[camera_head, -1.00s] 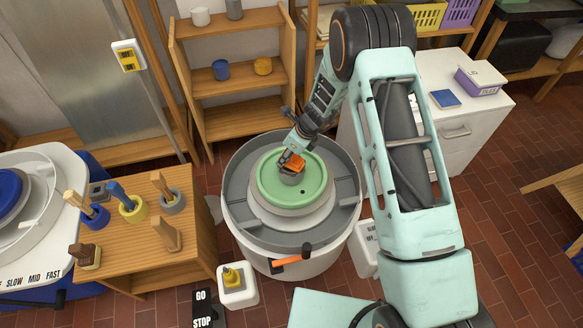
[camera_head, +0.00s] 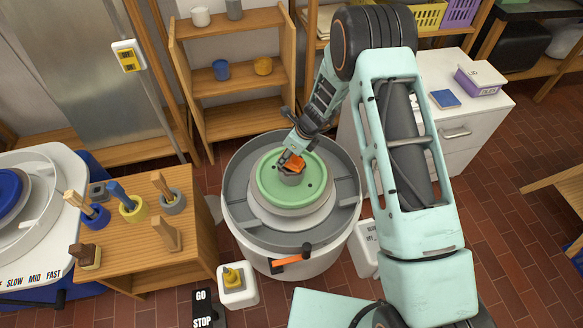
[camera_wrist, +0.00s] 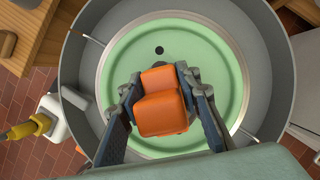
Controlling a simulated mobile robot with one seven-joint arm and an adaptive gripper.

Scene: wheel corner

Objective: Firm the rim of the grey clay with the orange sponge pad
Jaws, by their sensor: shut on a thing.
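The orange sponge pad (camera_head: 293,161) is held in my gripper (camera_head: 291,159), whose fingers close on it from both sides. In the wrist view the pad (camera_wrist: 160,104) sits between the two dark fingers of my gripper (camera_wrist: 158,82). The grey clay (camera_head: 290,178) is a small lump near the middle of the green disc (camera_head: 272,190) on the wheel. The pad is at the clay's top rim and appears to touch it, though exact contact cannot be told.
A grey splash pan (camera_head: 237,205) rings the wheel, with an orange-handled lever (camera_head: 290,260) at its front. A wooden table (camera_head: 180,255) with tools in pots stands left. A white cabinet (camera_head: 470,125) stands right.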

